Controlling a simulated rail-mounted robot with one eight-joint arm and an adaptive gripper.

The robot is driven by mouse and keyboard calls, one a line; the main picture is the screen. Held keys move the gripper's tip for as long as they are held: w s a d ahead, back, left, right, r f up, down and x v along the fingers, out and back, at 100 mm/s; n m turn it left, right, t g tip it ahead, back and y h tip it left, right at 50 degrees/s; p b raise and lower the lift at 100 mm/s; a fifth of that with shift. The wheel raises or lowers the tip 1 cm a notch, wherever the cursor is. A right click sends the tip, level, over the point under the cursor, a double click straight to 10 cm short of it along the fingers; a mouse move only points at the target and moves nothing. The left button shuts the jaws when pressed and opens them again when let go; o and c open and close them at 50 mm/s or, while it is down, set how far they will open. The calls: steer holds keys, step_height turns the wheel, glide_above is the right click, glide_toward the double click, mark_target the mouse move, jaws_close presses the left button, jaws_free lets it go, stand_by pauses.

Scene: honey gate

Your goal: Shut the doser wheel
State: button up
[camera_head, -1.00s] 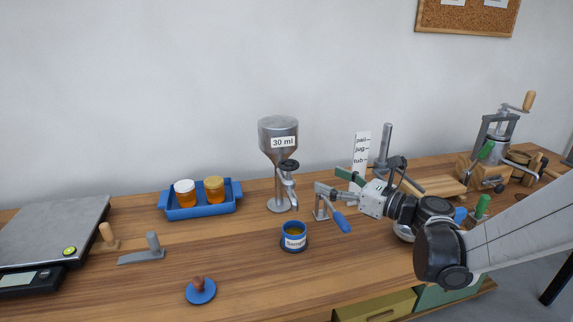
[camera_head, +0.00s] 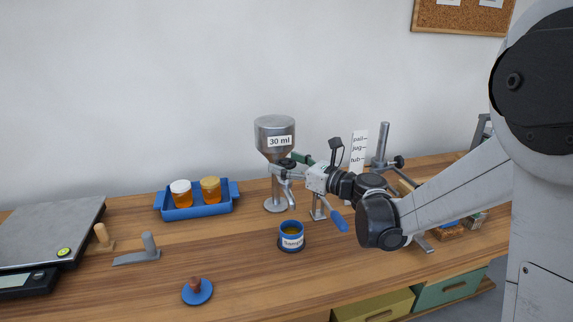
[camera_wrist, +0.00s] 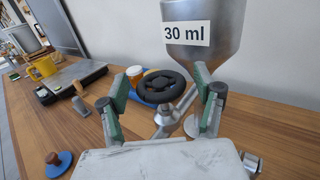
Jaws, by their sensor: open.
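The doser (camera_head: 275,136) is a grey metal funnel labelled "30 ml" on a stand with a round base. Its black wheel (camera_wrist: 163,87) sits in front of the funnel's lower part; in the head view the wheel (camera_head: 286,163) is small and close to my gripper. My gripper (camera_wrist: 160,92) is open, with its green-padded fingers on the left and right of the wheel in the wrist view. I cannot tell whether either finger touches it. In the head view my gripper (camera_head: 296,165) comes from the right. A blue "Sample" cup (camera_head: 291,237) stands below and in front of the spout.
A blue tray (camera_head: 210,211) with two honey jars stands left of the doser. A blue-handled clamp (camera_head: 337,221) stands just right of it, under my gripper. A blue lid (camera_head: 197,292) lies at the front. The scale (camera_head: 50,232) is far left.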

steer(key=c, duration=1.2)
